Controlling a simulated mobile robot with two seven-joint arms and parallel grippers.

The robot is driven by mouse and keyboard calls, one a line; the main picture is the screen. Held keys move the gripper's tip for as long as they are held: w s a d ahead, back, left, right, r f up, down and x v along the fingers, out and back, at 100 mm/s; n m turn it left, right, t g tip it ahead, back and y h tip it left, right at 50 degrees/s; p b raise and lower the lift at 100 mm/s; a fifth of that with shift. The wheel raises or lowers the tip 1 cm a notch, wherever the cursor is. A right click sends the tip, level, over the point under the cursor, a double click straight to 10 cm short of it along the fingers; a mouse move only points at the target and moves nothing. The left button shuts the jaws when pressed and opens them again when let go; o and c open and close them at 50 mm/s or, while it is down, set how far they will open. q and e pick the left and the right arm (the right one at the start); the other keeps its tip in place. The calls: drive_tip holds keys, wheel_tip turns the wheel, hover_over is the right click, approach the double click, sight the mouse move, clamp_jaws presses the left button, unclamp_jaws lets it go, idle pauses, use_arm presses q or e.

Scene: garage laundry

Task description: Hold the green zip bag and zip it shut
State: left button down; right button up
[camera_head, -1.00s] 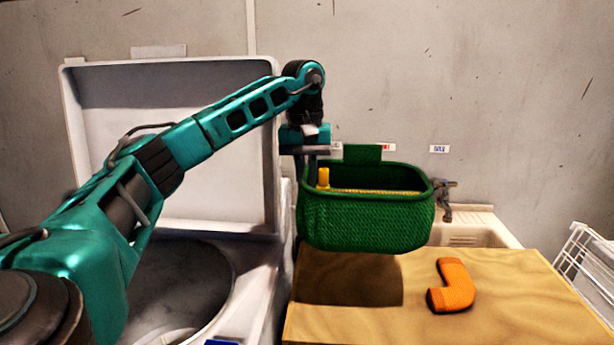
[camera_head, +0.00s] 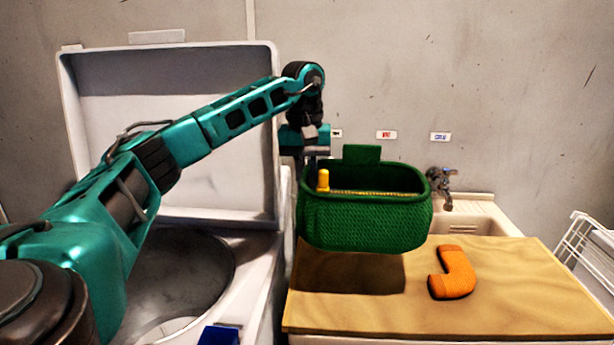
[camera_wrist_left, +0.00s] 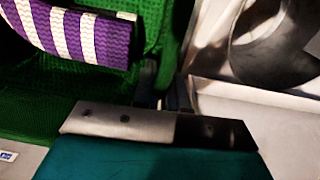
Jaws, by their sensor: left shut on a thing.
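The green zip bag (camera_head: 365,222) hangs above the wooden tabletop, roughly upright. Its top is open, with a yellow zip line (camera_head: 375,192) along the opening. The yellow zip pull (camera_head: 323,180) stands at the left end, close to my left gripper (camera_head: 308,165). My left gripper is shut on the bag's left side; the fingertips are partly hidden. The left wrist view shows the bag's green fabric (camera_wrist_left: 40,110) beside the gripper (camera_wrist_left: 168,92), and a purple and white striped thing (camera_wrist_left: 85,35) that seems to lie in the bag. My right gripper is not in view.
An orange bent piece (camera_head: 455,272) lies on the wooden tabletop (camera_head: 500,300), right of the bag's shadow. A sink with a tap (camera_head: 442,185) is behind. An open-lidded washer (camera_head: 170,140) stands left, a white rack (camera_head: 590,255) right. The tabletop's right part is clear.

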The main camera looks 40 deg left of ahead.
use_arm(q)
drive_tip(key=shift+f+b, duration=1.2)
drive_tip(key=shift+f, duration=1.6)
drive_tip(key=shift+f+b, duration=0.3)
drive_tip(key=shift+f, duration=0.45)
drive_tip(key=shift+f+b, duration=0.4)
drive_tip(key=shift+f, duration=0.45)
drive_tip(key=shift+f+b, duration=0.3)
drive_tip(key=shift+f, duration=0.4)
drive_tip(key=c, duration=1.1)
unclamp_jaws()
wheel_tip(320, 180, up, 12)
drive_tip(key=shift+s+a, duration=0.15)
